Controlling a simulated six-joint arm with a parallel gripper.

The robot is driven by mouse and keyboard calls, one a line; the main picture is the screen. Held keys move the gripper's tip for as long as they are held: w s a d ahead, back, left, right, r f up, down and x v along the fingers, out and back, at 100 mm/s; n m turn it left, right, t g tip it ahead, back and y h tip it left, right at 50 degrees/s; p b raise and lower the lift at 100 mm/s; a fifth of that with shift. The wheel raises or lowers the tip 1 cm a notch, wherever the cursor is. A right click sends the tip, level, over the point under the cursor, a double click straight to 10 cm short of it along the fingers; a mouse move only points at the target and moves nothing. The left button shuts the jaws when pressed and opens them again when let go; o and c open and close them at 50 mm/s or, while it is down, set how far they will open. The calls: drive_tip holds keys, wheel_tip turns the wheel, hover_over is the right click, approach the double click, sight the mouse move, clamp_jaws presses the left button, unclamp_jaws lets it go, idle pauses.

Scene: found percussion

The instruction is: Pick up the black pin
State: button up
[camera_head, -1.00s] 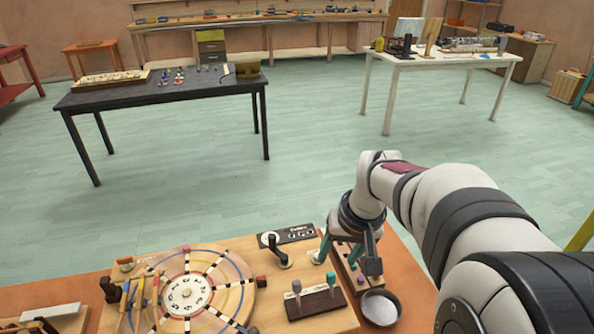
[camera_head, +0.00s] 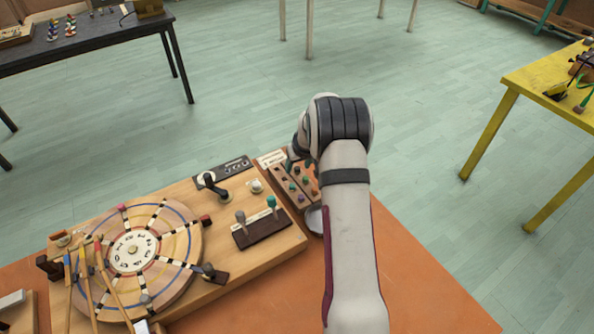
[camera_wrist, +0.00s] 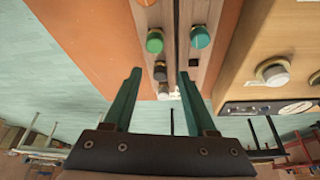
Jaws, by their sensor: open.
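The black pin (camera_wrist: 159,72) stands in a wooden pin block (camera_wrist: 177,60), in the left row in the wrist view, between a green pin (camera_wrist: 154,42) and a pale pin (camera_wrist: 163,92). My gripper (camera_wrist: 160,76) is open, with one teal finger on each side of the black pin's line. I cannot tell the height between the fingertips and the pin. In the head view the block (camera_head: 291,197) lies right of the large wooden board, partly under my arm. I cannot make out the black pin there, and my wrist mostly hides the gripper.
A wooden board (camera_head: 205,275) with a round dial (camera_head: 133,250), a black lever (camera_head: 212,184) and two sliders sits left. A small bowl (camera_head: 314,219) is partly behind my arm. Orange tabletop (camera_head: 425,290) is bare at right.

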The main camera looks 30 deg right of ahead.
drive_tip(key=shift+w+f, duration=0.1)
drive_tip(key=shift+f, duration=0.15)
clamp_jaws()
drive_tip(key=shift+r, duration=0.15)
